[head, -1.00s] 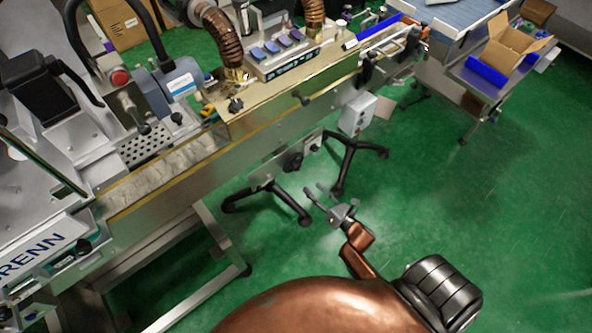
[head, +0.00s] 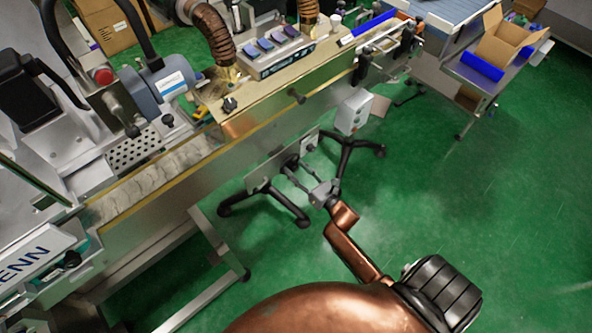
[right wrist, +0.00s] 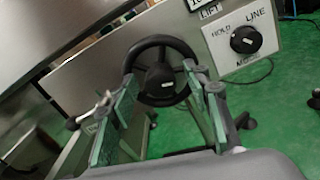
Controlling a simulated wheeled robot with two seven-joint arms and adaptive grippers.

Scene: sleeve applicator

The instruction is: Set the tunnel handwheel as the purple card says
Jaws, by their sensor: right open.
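In the right wrist view a black handwheel (right wrist: 161,72) with a dark hub shows ahead, framed between my fingers. My right gripper (right wrist: 158,100) is open with green-grey finger pads, and nothing is held between them. In the head view my right gripper (head: 297,170) reaches up to the machine's lower side, close to the dark handwheel (head: 290,161), which it partly covers. Whether the fingers touch the rim I cannot tell. I cannot make out a purple card with readable writing. My left gripper is not in view.
Beside the wheel is a black knob (right wrist: 246,39) on a white plate marked HOLD and LINE; a plate above reads LIFT. Black stand legs (head: 262,203) are below. Green floor (head: 470,220) is clear to the right.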

